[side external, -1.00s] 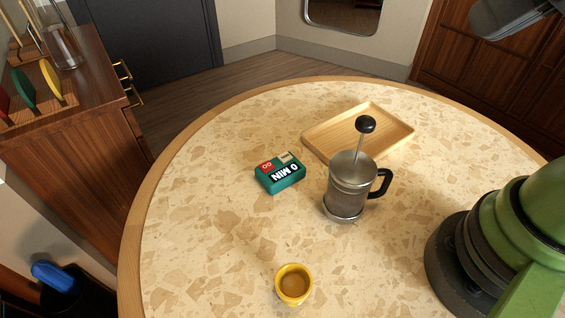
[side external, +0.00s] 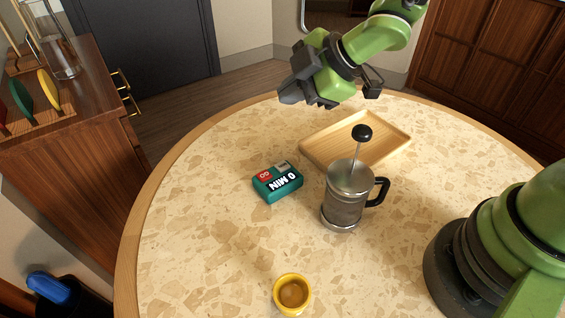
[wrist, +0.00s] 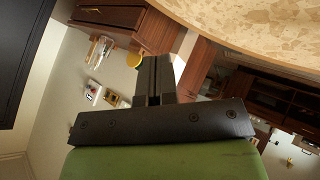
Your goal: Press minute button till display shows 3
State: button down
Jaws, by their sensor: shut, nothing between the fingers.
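The teal timer (side external: 277,183) lies on the round table, left of the French press. Its display reads "0 MIN", upside down in the side view. A red button (side external: 264,175) and a pale grey button (side external: 283,167) sit on its top; I cannot tell from any label which is the minute button. My gripper (side external: 291,97) is in the air above the table's far edge, beyond the timer and apart from it. Its fingers are shut and empty, and they also show in the wrist view (wrist: 154,75). The timer does not show in the wrist view.
The French press (side external: 346,200) stands upright right of the timer, its black-knobbed plunger raised. A wooden tray (side external: 395,140) lies behind it. A yellow cup (side external: 292,293) stands near the front. The table (side external: 200,220) is clear left of the timer.

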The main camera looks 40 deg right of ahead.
aim_at(283, 167)
jog(key=a+f+n, duration=0.1)
jog(key=a+f+y, duration=0.1)
jog(key=shift+s+f+n+g, duration=0.2)
jog(key=shift+f+n+g, duration=0.1)
jog(key=shift+n+g, duration=0.1)
jog(key=shift+f, duration=0.15)
jog(key=shift+f, duration=4.25)
jog(key=shift+f, duration=0.1)
jog(key=shift+f, duration=0.3)
jog(key=shift+f, duration=0.35)
jog(key=shift+r, duration=0.8)
